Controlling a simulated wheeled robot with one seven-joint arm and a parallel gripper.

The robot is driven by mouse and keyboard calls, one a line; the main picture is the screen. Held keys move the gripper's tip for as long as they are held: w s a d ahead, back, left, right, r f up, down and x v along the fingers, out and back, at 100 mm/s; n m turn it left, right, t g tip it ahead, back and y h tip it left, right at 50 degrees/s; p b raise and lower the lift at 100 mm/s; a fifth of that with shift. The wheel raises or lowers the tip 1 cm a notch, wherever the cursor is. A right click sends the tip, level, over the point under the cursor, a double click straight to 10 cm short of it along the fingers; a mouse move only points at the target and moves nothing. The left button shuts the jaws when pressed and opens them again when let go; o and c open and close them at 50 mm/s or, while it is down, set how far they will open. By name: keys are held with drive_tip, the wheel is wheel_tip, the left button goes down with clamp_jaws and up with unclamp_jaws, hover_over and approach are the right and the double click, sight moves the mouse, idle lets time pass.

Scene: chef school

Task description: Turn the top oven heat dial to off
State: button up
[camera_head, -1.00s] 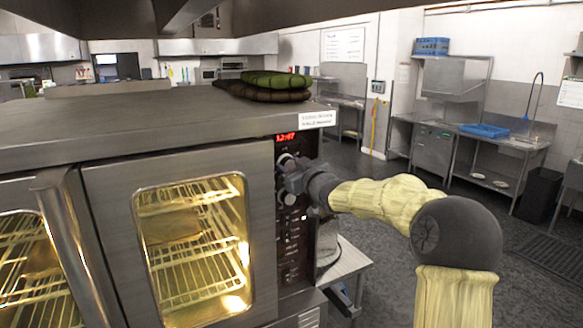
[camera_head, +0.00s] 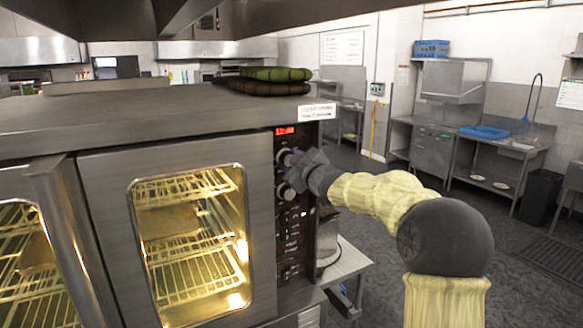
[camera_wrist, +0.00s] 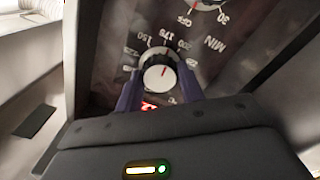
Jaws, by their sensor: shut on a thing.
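The top oven heat dial (camera_head: 285,157) is on the dark control panel, just below the red display. In the wrist view the heat dial (camera_wrist: 158,77) is a round silver knob with a red pointer line. Numbers including 150, 175 and 200 are printed around it, and they appear upside down. My gripper (camera_wrist: 159,84) has one dark finger on each side of this knob and is shut on it. In the head view my gripper (camera_head: 300,170) reaches the panel from the right and hides part of it. Exactly where the pointer reads is hard to tell.
A second dial (camera_wrist: 208,4), marked OFF, 30 and MIN, is close by on the panel. The oven's glass door (camera_head: 190,235) is left of the panel. Folded green cloths (camera_head: 275,80) lie on the oven top (camera_head: 150,115). Open floor lies to the right.

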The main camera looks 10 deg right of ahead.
drive_tip(key=shift+w+f+n+b, duration=0.15)
drive_tip(key=shift+n+b, duration=3)
drive_tip(key=shift+n, duration=2.7)
drive_tip(key=shift+s+f+n+b, duration=0.15)
drive_tip(key=shift+n+b, duration=2.95)
drive_tip(key=shift+n, duration=2.7)
drive_tip(key=shift+w+f+n+b, duration=0.15)
drive_tip(key=shift+n+b, duration=3)
drive_tip(key=shift+n, duration=2.7)
drive_tip(key=shift+d, duration=0.1)
drive_tip(key=o, duration=0.9)
drive_tip(key=shift+r, duration=0.1)
drive_tip(key=shift+o, duration=0.3)
drive_tip(key=shift+r, duration=0.1)
